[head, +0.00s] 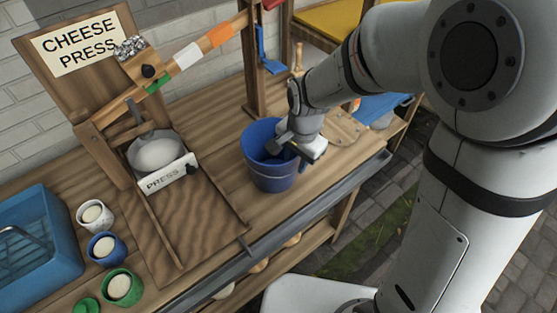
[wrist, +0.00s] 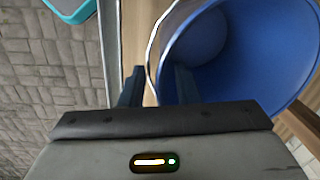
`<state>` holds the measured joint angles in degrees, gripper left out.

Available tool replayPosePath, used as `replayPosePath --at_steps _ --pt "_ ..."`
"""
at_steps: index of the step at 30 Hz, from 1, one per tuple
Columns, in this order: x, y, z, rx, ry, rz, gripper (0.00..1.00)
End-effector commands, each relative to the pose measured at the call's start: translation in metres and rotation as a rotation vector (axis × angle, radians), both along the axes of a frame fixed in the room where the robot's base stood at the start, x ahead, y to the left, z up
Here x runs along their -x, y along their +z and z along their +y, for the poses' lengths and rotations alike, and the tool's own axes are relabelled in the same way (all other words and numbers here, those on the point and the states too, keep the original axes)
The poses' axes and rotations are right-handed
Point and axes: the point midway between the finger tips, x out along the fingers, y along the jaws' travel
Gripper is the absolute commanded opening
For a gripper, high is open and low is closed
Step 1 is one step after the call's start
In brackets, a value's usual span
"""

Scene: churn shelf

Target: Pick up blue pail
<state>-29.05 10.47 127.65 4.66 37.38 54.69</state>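The blue pail (head: 270,178) stands upright on the wooden bench, right of the cheese press board. My gripper (head: 297,154) reaches down at the pail's right rim, partly hiding it. In the wrist view the pail (wrist: 240,55) fills the upper right, with its open mouth and inside showing. My gripper (wrist: 158,82) has its two dark fingers apart, one outside the rim and one over the inside of the pail. The pail's wall lies between them, with gaps visible. The lowest parts of the fingers are partly hidden by the gripper body.
The cheese press (head: 155,155) with its raised lever stands left of the pail. A blue basin (head: 35,250) and several small cups, including a green one (head: 122,287), are at the left front. A metal rail (head: 270,245) edges the bench. A wooden board (head: 345,128) lies behind my gripper.

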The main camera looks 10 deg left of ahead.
Motion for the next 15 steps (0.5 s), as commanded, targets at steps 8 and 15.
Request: replayPosePath --at_steps 8,15 --pt "-0.002 -0.032 0.005 0.001 0.001 0.002 0.29" --pt "-0.002 -0.034 0.006 0.001 0.002 0.000 0.29"
